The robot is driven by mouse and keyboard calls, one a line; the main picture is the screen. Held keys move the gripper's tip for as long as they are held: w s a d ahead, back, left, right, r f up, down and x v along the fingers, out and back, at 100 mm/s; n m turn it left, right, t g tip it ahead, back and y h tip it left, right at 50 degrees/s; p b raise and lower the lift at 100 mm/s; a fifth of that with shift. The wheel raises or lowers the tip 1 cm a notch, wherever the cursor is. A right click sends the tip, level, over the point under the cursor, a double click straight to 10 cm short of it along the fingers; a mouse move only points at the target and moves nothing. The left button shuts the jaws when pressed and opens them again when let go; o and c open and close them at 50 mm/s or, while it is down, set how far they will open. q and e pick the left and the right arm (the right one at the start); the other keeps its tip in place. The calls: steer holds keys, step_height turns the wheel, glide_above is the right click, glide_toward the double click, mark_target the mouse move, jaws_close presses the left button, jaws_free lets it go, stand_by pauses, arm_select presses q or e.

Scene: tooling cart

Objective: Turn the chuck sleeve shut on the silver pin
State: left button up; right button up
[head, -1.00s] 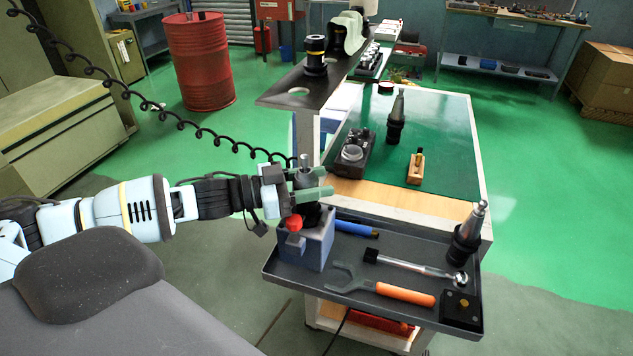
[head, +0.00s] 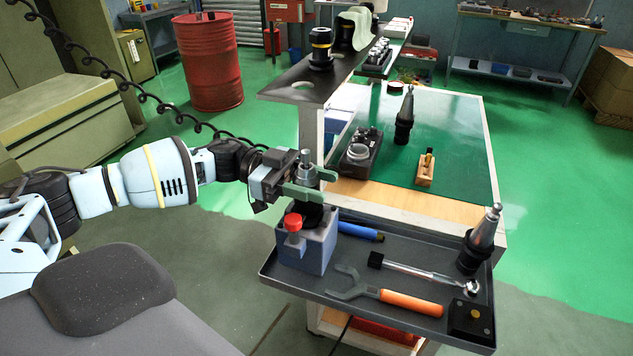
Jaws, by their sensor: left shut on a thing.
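The silver pin (head: 307,157) stands upright out of the top of the chuck sleeve (head: 305,175). The dark chuck is seated in a blue-grey holder block (head: 305,252) with a red knob (head: 293,222), at the left end of the tray. My left gripper (head: 306,187) is closed around the sleeve with its green fingers, coming in from the left. The fingers hide part of the sleeve. My right gripper is not in view.
The grey tray (head: 400,320) holds a blue-handled tool (head: 360,232), a ratchet (head: 425,272), an orange-handled spanner (head: 410,302) and a tapered tool holder (head: 483,240). A dark shelf (head: 345,75) overhangs the cart behind the gripper. The green mat (head: 455,150) has free room.

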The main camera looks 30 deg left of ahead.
arm_select(q)
steer(key=shift+s+m+g, duration=0.15)
steer(key=shift+m+g, duration=0.65)
steer(key=shift+g, duration=0.4)
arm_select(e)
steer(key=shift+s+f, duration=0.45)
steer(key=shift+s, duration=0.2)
arm_select(q)
steer(key=o, duration=1)
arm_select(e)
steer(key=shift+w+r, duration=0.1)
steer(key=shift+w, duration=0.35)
arm_select(q)
steer(key=a+b, duration=0.2)
steer(key=a, duration=0.4)
steer(key=shift+a+f, duration=0.15)
steer(key=shift+a, duration=0.1)
steer(key=shift+s+a, duration=0.15)
steer(key=shift+a, duration=0.5)
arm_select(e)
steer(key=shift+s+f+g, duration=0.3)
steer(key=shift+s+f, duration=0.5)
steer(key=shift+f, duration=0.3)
